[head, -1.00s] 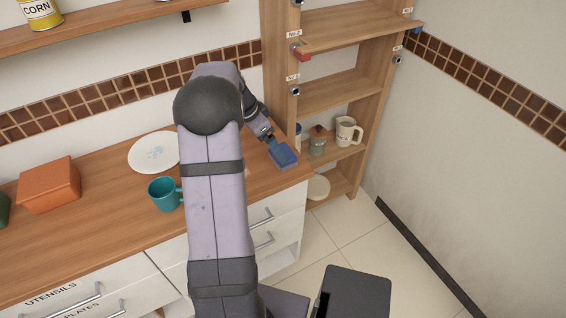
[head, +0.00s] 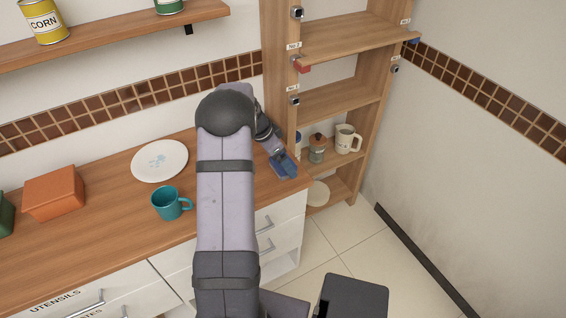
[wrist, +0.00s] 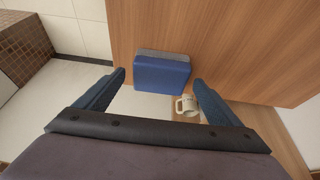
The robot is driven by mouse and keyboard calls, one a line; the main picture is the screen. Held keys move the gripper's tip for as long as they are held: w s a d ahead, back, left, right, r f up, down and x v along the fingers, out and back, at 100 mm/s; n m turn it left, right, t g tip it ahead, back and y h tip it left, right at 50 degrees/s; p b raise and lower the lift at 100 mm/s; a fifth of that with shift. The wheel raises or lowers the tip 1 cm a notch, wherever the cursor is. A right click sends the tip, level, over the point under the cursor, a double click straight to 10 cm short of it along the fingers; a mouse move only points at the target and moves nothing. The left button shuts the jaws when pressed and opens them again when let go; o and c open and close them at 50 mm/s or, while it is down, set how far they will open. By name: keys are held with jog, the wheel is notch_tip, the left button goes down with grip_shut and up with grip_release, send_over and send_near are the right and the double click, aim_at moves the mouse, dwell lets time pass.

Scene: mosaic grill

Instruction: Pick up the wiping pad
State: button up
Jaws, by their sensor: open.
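The wiping pad (wrist: 162,74) is a blue block with a grey layer along its far edge. It lies on the wooden counter near its right end. In the head view the pad (head: 287,172) is partly covered by my gripper (head: 281,163). In the wrist view my gripper (wrist: 159,78) is open, with one blue finger on each side of the pad and gaps between. The fingertips reach about level with the pad in the picture; I cannot tell their exact height above the counter.
A teal mug (head: 166,204), a white plate (head: 142,162) with blue marks and an orange box (head: 55,192) stand left on the counter. A wooden shelf unit (head: 334,98) at the right holds a jar (head: 317,150) and a cream mug (head: 346,140).

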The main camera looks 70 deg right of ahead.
jog(key=shift+x, duration=1.05)
jog(key=shift+c, duration=0.3)
jog(key=c, duration=1.1)
jog(key=shift+r, duration=0.1)
notch_tip(320, 180, up, 10)
jog(key=b, duration=0.2)
jog(key=shift+b, duration=0.3)
